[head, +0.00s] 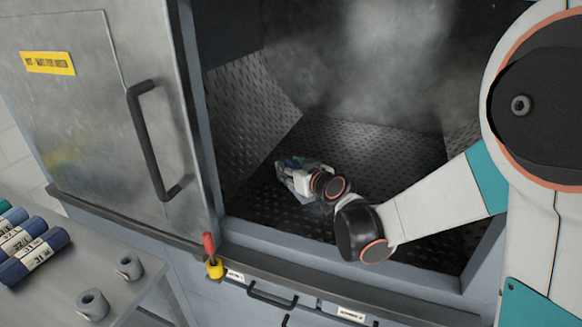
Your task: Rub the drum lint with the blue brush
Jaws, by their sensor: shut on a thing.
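My arm reaches through the open front of the washer into the dark drum (385,155), whose walls are perforated metal. My gripper (290,166) is inside, low in the left half of the drum, close to the sloping left panel. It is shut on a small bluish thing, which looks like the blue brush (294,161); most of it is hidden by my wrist. I cannot tell whether the brush touches the drum. A pale, hazy grey patch shows on the upper back wall; no lint can be clearly made out.
The washer's metal door (85,110) with a black handle (150,140) stands to the left. The front sill (340,284) runs below my arm. A red-and-yellow switch (212,258) sits at its left. A grey table (60,290) holds several blue rolls and two grey cylinders.

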